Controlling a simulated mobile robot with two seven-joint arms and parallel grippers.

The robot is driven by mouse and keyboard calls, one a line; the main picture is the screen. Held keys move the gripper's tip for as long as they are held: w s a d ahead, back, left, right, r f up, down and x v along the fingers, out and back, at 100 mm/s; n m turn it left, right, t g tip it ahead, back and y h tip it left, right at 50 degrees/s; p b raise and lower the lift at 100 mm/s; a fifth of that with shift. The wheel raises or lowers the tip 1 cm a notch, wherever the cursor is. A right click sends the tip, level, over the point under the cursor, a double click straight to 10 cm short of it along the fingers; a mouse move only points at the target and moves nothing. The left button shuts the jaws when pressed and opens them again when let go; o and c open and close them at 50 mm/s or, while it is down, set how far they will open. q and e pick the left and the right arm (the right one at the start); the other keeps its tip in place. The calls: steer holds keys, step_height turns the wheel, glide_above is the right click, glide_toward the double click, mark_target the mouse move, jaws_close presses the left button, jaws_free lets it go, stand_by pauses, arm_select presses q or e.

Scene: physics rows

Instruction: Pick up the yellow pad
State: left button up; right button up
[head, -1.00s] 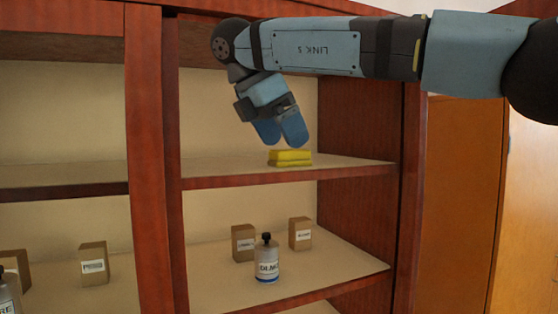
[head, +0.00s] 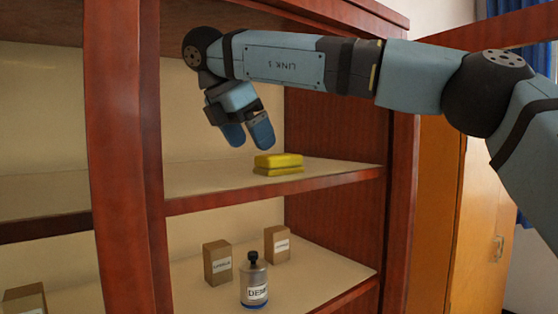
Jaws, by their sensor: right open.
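My left gripper is not in view.
The lower shelf holds a bottle with a black cap (head: 254,282) and two brown boxes, one left (head: 217,262) and one right (head: 277,244). A red-brown upright (head: 125,160) divides the cabinet. The upper shelf is otherwise clear.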

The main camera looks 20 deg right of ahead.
mark_target(278, 155)
steer(key=shift+w+d+p, duration=0.15)
steer(key=shift+w+d, duration=0.2)
steer(key=shift+d, duration=0.4)
steer(key=shift+w+d+p, duration=0.15)
steer(key=shift+w+d, duration=0.15)
steer(key=shift+d, duration=0.4)
steer(key=d+f, duration=0.1)
steer(key=w+d+f+p, duration=0.1)
steer(key=f, duration=0.1)
steer(key=d+f, duration=0.1)
steer(key=d, duration=0.1)
steer(key=shift+w+f, duration=0.15)
steer(key=shift+w, duration=0.1)
steer(key=shift+s+a, duration=0.15)
steer(key=shift+c, duration=0.6)
steer(key=c, duration=0.9)
